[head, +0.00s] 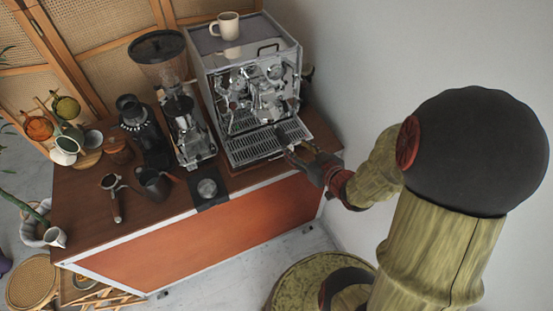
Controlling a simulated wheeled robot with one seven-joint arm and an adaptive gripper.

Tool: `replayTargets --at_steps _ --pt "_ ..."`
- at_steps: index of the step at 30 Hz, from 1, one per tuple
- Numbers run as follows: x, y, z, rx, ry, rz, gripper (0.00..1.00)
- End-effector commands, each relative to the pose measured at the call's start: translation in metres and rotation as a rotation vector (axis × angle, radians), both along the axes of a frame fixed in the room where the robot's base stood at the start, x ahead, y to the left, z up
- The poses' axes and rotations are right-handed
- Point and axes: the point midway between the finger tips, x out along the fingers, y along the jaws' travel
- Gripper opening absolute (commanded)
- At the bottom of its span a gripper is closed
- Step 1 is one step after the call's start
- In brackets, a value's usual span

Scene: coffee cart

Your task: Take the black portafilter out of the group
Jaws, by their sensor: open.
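The espresso machine (245,88) stands at the right end of the cart, its chrome front facing the open side. The black portafilter (280,134) seems to be in the group, its dark handle pointing out over the drip tray. Its head and the lock at the group are too small to make out. My gripper (296,151) is open and empty in front of the machine's right side, just below and right of the handle. I cannot tell whether the fingers touch it.
Another portafilter (113,197) lies on the counter at left, by a dark pitcher (153,184) and a tamper (207,188). A grinder (181,110) stands left of the machine. A cup (229,25) sits on top of the machine. The wall is close on the right.

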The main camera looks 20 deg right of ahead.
Motion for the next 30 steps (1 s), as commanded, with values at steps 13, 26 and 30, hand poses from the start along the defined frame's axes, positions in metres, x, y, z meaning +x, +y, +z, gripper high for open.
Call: replayTargets --at_steps 13,26,30 --pt "0.045 0.004 -0.022 -0.002 0.001 0.002 0.44" --pt "0.071 0.006 -0.031 -0.002 0.002 -0.001 0.44" --pt "0.072 0.006 -0.032 -0.002 0.003 -0.001 0.44"
